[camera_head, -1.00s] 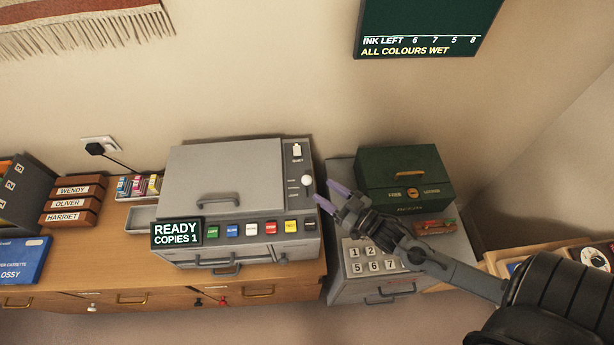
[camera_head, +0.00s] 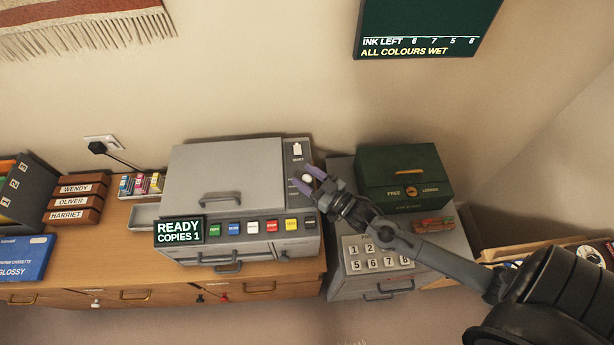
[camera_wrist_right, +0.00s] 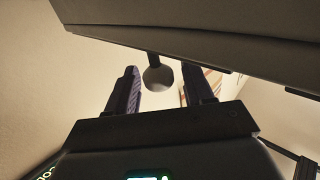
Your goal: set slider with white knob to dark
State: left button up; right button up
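The slider's white knob (camera_head: 308,179) sits on the dark right-hand panel (camera_head: 296,158) of the grey copier. Small labels are printed beside it, partly hidden by my fingers. My right gripper (camera_head: 307,178) is open, with its purple fingertips on either side of the knob. In the right wrist view the round knob (camera_wrist_right: 158,76) on its stem shows between the two fingers (camera_wrist_right: 160,88), with gaps on both sides. I cannot tell whether either finger touches it. My left gripper is not in view.
Coloured buttons (camera_head: 252,227) and a READY, COPIES 1 display (camera_head: 178,231) line the copier's front. A white switch (camera_head: 297,149) is above the slider.

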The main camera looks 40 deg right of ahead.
grip_shut()
jog(key=shift+r, duration=0.1)
jog(key=shift+w+d+r, duration=0.1)
jog(key=shift+w+d, duration=0.8)
jog(key=shift+w, duration=0.25)
jog(key=shift+c, duration=1.5)
grip_release()
jog(key=o, duration=0.3)
jog(key=shift+w+d, duration=0.1)
jog(key=shift+o, duration=0.2)
